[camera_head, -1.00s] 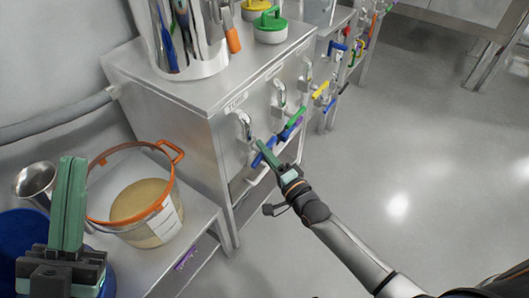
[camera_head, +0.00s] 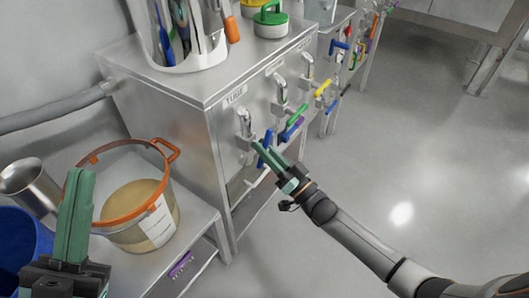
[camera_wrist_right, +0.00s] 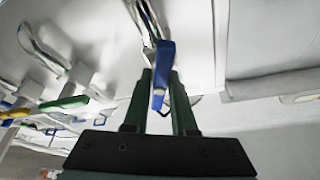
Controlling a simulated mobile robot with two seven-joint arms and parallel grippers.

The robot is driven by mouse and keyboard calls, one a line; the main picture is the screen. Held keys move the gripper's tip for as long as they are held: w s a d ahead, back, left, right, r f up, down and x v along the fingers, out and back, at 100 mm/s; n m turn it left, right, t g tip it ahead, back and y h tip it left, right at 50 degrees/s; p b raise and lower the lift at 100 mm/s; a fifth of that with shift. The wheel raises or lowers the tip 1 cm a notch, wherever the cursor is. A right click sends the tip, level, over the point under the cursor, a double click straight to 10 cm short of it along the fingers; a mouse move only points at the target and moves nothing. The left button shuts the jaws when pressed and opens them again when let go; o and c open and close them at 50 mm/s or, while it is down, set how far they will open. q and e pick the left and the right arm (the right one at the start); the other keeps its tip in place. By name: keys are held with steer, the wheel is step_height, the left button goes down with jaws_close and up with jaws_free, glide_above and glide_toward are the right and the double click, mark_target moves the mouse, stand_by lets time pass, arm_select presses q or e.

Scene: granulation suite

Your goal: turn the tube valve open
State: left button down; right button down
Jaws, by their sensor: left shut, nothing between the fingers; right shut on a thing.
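The valve nearest me on the steel cabinet's front, under a label that seems to read TUBE (camera_head: 234,95), has a metal spout (camera_head: 244,124) and a blue handle (camera_head: 268,138). My right gripper (camera_head: 260,150) is shut on this blue handle, its green fingers partly covering it. In the right wrist view the blue handle (camera_wrist_right: 164,62) stands between the two green fingers, below the metal spout (camera_wrist_right: 145,20). My left gripper (camera_head: 76,180) is shut and empty, pointing up at the lower left, in front of the bucket.
More valves follow along the cabinet, with a green handle (camera_head: 297,115) and a yellow handle (camera_head: 323,88) close by. An orange-rimmed bucket (camera_head: 165,225) stands on a low steel shelf beside a metal jug (camera_head: 30,185). The floor (camera_head: 420,150) at right is clear.

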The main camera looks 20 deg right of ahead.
steer(key=n+y+b, duration=0.1)
steer(key=n+y, duration=0.1)
steer(key=n, duration=0.2)
steer(key=shift+f+n+g, duration=0.1)
steer(key=shift+n+g, duration=0.2)
steer(key=shift+g, duration=0.1)
steer(key=shift+n+g+y, duration=0.4)
steer(key=shift+n+y, duration=0.4)
steer(key=shift+n, duration=0.4)
steer(key=shift+b, duration=0.3)
steer(key=c, duration=0.7)
jaws_free()
steer(key=p+v, duration=0.2)
steer(key=v, duration=1)
steer(key=shift+s+d, duration=0.2)
steer(key=shift+d, duration=0.05)
steer(key=shift+a, duration=0.1)
